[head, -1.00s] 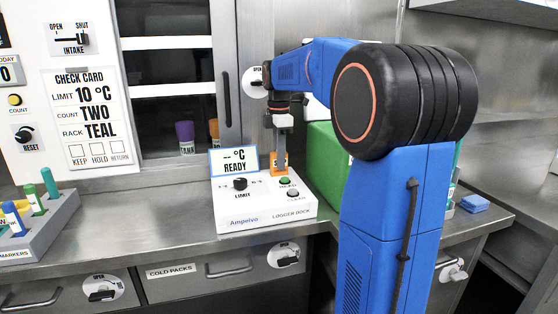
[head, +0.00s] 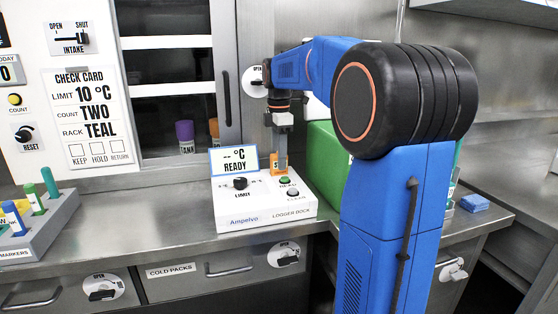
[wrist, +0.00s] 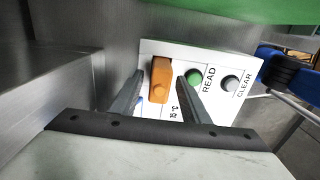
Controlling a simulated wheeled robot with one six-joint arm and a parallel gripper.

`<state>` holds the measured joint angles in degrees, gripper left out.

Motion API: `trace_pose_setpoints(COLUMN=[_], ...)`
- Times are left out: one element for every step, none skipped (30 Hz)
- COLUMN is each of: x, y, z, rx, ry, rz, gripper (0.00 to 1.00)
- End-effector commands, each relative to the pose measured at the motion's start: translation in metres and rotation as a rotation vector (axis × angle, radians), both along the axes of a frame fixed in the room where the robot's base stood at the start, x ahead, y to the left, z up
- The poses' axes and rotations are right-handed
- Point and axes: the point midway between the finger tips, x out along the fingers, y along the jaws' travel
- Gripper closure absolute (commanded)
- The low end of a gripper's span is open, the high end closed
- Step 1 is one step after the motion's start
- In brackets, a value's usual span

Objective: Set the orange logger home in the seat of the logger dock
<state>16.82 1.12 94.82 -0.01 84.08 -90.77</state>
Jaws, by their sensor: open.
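The orange logger (head: 274,164) stands at the back right of the white logger dock (head: 235,211), beside the green READ button. In the wrist view the logger (wrist: 160,78) sits between the two fingers of my gripper (wrist: 162,92), with a gap visible on the right side and a narrower one on the left. My gripper (head: 282,166) is open and comes down from above at the logger. The seat is hidden under the logger, and I cannot tell how deep it sits. The dock's display (head: 234,160) reads "-- °C READY".
A green box (head: 326,165) stands close to the right of the dock. A marker rack (head: 45,225) is at the left, and a small blue item (head: 474,202) lies at the right. The counter left of the dock is clear. A steel wall is close behind.

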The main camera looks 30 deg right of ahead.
Motion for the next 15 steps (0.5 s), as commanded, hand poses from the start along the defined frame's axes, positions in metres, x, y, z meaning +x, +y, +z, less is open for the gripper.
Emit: trace_pose_setpoints(x=[0.001,0.001,0.000,0.001,0.001,0.001,0.001,0.001,0.001,0.001,0.001,0.001,0.001,0.001,0.001], y=[0.000,0.000,0.000,0.000,0.000,0.000,0.000,0.000,0.000,0.000,0.000,0.000,0.000,0.000,0.000], z=[0.007,0.013,0.019,0.025,0.031,0.040,0.046,0.051,0.059,0.065,0.070,0.077,0.082,0.086,0.091], rx=[-0.001,-0.001,-0.001,-0.001,-0.001,-0.001,-0.001,-0.001,-0.001,-0.001,-0.001,-0.001,-0.001,-0.001,-0.001], ry=[-0.003,-0.003,-0.003,-0.004,-0.003,-0.004,-0.003,-0.004,-0.003,-0.003,-0.003,-0.002,-0.003,-0.002,-0.002], rz=[0.000,0.000,0.000,0.000,0.000,0.000,0.000,0.000,0.000,0.000,0.000,0.000,0.000,0.000,0.000], gripper=[0.58,0.58,0.58,0.58,0.58,0.58,0.58,0.58,0.58,0.58,0.58,0.58,0.58,0.58,0.58])
